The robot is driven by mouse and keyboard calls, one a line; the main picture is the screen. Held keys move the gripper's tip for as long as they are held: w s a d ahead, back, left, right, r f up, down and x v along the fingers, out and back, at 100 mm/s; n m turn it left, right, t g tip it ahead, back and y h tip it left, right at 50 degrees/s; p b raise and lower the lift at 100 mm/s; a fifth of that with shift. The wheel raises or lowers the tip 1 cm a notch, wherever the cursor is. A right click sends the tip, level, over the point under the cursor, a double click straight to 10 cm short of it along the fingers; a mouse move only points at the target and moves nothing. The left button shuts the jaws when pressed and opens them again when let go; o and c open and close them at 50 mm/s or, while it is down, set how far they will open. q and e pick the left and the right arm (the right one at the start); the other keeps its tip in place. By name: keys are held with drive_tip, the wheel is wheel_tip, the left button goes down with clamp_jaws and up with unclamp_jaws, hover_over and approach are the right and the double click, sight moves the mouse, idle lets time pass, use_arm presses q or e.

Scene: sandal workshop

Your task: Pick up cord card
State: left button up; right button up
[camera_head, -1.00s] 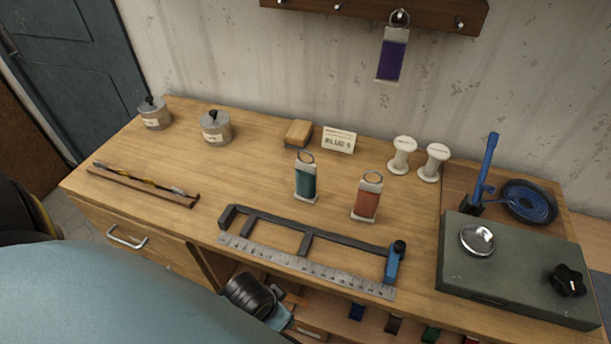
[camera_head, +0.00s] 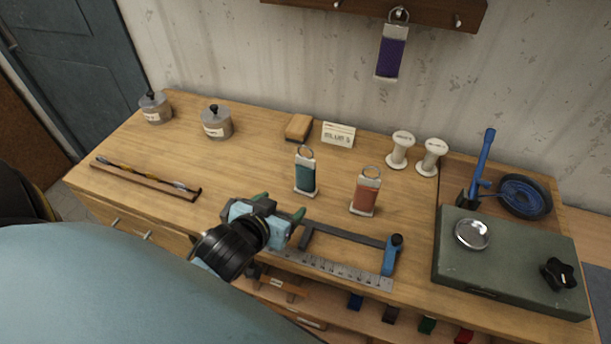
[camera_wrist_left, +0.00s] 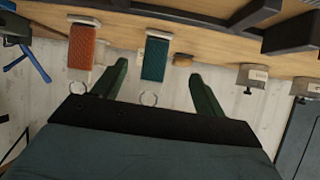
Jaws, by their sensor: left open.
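A teal cord card (camera_head: 306,175) with a metal ring on top stands upright on the bench. A red cord card (camera_head: 366,195) stands to its right. A purple cord card (camera_head: 391,55) hangs from a hook on the wall rail. My left gripper (camera_head: 282,204) is open and empty at the bench's front edge, short of the teal card. In the left wrist view, which is upside down, the teal card (camera_wrist_left: 155,60) shows between the spread green fingers, ahead of them. The red card (camera_wrist_left: 82,47) shows to the left there. My right gripper is not in view.
A blue-handled frame (camera_head: 350,238) and a steel ruler (camera_head: 340,270) lie along the front edge, partly behind my gripper. A small sign (camera_head: 338,135), a tan block (camera_head: 298,127) and two white spools (camera_head: 401,150) stand behind the cards. A green box (camera_head: 510,262) sits right.

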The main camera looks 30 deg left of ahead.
sight(301, 176)
use_arm(q)
drive_tip(key=shift+t, duration=0.8)
drive_tip(key=w, duration=0.3)
drive_tip(key=w+a+f, duration=0.1)
drive_tip(key=w, duration=0.5)
drive_tip(key=shift+a+f, duration=0.15)
drive_tip(key=shift+a, duration=0.15)
drive_tip(key=shift+d+r+x, duration=0.1)
drive_tip(key=shift+r+x, duration=0.05)
drive_tip(key=shift+x, duration=1.15)
drive_tip(key=shift+d+r+x, duration=0.1)
drive_tip(key=shift+x, duration=1.25)
drive_tip(key=c, duration=1.1)
